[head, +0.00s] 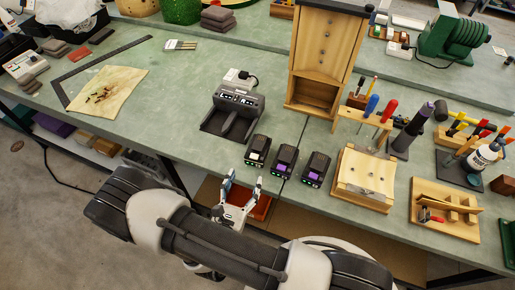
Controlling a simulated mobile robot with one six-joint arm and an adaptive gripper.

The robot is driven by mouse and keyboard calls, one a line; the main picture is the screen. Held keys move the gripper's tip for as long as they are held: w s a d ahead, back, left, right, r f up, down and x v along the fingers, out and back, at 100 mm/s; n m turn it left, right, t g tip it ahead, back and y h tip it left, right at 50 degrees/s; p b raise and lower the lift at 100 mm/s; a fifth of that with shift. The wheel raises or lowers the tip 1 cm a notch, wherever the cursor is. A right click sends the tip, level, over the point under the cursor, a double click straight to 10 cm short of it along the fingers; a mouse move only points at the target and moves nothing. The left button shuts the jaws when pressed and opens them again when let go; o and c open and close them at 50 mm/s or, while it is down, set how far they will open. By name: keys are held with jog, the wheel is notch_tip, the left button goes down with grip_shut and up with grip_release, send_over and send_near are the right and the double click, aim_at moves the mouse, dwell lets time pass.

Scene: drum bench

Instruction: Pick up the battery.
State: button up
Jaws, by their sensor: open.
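Three similar dark battery packs stand in a row near the bench's front edge: a left battery (257,150), a middle battery (284,161) and a right battery (315,170). The middle and right ones show purple fronts. I cannot tell which one the task means. A dark charger (233,110) with an empty-looking bay stands behind and left of them. My gripper (243,181) is open and empty, in front of the bench edge. It is below and left of the left battery in the picture, apart from it.
The green bench top (190,75) is clear left of the charger. A wooden cabinet (322,50) stands behind the batteries. A wooden block (363,178) and a screwdriver rack (365,118) are to their right. A red bin (262,207) sits below the bench edge by my gripper.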

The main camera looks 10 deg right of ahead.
aim_at(256, 151)
jog(key=b+x, duration=0.2)
jog(key=x, duration=1.1)
jog(key=shift+w+b, duration=0.2)
jog(key=shift+b, duration=0.15)
jog(key=shift+c, duration=0.3)
jog(key=c, duration=0.8)
